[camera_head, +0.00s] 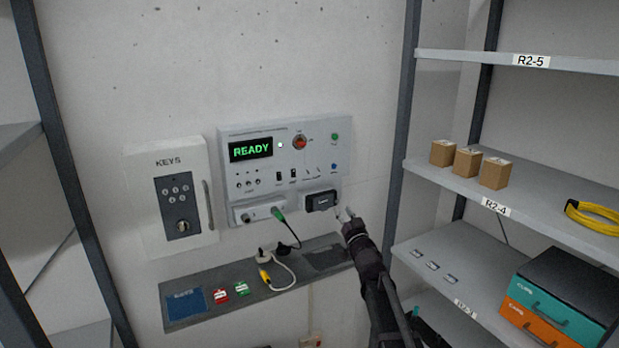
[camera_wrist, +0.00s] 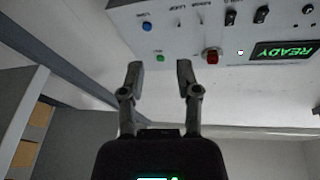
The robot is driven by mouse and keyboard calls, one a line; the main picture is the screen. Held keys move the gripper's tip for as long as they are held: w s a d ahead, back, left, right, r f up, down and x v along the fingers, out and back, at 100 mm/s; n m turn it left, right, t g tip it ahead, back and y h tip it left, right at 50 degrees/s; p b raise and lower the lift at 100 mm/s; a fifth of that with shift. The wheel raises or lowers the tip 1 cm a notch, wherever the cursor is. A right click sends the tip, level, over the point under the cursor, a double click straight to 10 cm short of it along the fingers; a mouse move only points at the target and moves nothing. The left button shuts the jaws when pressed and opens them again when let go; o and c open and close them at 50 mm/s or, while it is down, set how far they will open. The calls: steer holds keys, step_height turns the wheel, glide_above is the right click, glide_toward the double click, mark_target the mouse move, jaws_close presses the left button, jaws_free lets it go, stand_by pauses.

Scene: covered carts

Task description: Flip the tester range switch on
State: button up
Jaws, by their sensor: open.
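The tester (camera_head: 262,152) is a pale wall panel with a lit green READY display (camera_head: 251,149). It fills the top of the wrist view, upside down. Two dark rocker switches (camera_head: 293,174) sit below its middle, with small thin toggles (camera_head: 313,173) to their right. The toggles also show at the wrist view's top edge (camera_wrist: 205,17). The labels are too small to read surely, so I cannot tell which is the range switch or its position. My gripper (camera_head: 345,214) is open and empty, low at the tester's right. Its spread fingers (camera_wrist: 160,73) touch no switch.
A dark socket block (camera_head: 321,201) and a green plug (camera_head: 278,213) sit at the tester's lower edge. A ledge (camera_head: 325,262) with cables and tags is below. A key box (camera_head: 171,197) hangs left. A shelf rack (camera_head: 545,214) with boxes stands close right of my arm.

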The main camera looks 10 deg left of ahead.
mark_target(309, 174)
steer(key=shift+s+a+r+n+g+y, duration=0.15)
steer(key=shift+a+r+n+y, duration=0.25)
steer(key=shift+a+y, duration=0.3)
steer(key=shift+s+a+r+n+g+y, duration=0.1)
steer(key=shift+a+r+n+g+y, duration=0.15)
steer(key=shift+a+n+y, duration=0.35)
steer(key=shift+s+a+r+n+g+y, duration=0.15)
steer(key=shift+a+r+n+y, duration=0.2)
steer(key=shift+a+y, duration=0.45)
steer(key=shift+w, duration=0.1)
steer(key=p+x, duration=0.5)
steer(key=x, duration=0.8)
steer(key=shift+w+a+r, duration=0.1)
steer(key=shift+w+r, duration=0.05)
steer(key=shift+r, duration=0.1)
jaws_close()
